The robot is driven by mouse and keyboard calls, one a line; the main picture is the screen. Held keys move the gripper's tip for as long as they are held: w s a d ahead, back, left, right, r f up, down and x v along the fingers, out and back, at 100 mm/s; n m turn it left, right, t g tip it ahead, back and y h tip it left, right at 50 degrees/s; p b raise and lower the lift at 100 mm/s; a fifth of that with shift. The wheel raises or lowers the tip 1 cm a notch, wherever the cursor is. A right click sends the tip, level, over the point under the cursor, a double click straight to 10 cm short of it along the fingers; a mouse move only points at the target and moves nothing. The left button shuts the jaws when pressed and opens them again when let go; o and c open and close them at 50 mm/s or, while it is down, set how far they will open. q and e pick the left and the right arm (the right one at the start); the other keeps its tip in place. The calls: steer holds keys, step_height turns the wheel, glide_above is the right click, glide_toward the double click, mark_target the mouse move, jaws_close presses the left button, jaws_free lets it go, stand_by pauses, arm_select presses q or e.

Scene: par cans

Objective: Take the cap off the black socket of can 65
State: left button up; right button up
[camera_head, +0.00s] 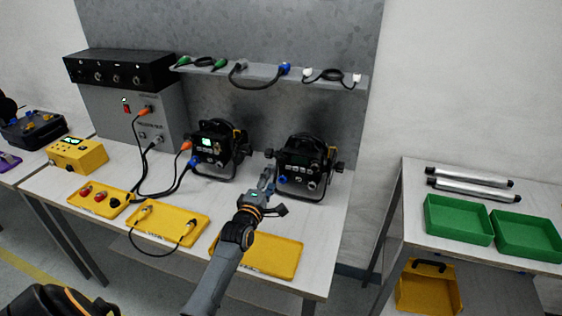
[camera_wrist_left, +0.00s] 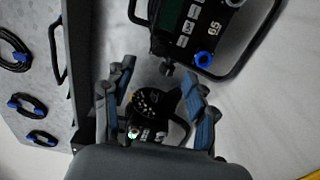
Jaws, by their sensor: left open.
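Can 65 (camera_head: 303,160) is the black lamp at the right of the bench, its small display dark. Its front has a blue socket (camera_head: 283,179) and a greyish round fitting (camera_head: 312,185). The left wrist view shows the number 65, the blue socket (camera_wrist_left: 205,58) and part of the light fitting (camera_wrist_left: 235,2) at the top edge; I cannot tell whether this is the capped black socket. My left gripper (camera_head: 268,178) is open just left of the can, with blue-padded fingers (camera_wrist_left: 158,88) apart and no cap visible between them. My right gripper is out of view.
An empty yellow tray (camera_head: 285,262) lies below my left arm. Another lamp (camera_head: 213,150) with plugged cables stands to the left. Yellow trays (camera_head: 170,238) hold a cable and red parts. A shelf (camera_head: 330,83) with cables runs behind. Green trays (camera_head: 460,235) sit on the right table.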

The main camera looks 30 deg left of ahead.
mark_target(280, 162)
arm_select(q)
steer(key=b+x, duration=0.2)
steer(key=x, duration=0.1)
steer(key=b+x, duration=0.2)
steer(key=x, duration=0.2)
steer(key=shift+f, duration=0.2)
steer(key=shift+w+a+r+b, duration=0.15)
steer(key=shift+w+b, duration=0.3)
steer(key=shift+w, duration=0.15)
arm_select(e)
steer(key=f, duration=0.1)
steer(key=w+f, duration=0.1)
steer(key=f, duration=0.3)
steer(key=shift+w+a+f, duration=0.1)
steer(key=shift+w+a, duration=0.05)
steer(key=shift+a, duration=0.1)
arm_select(q)
steer(key=shift+p, duration=0.35)
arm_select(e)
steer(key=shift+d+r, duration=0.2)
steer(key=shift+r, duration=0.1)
arm_select(q)
jaws_close()
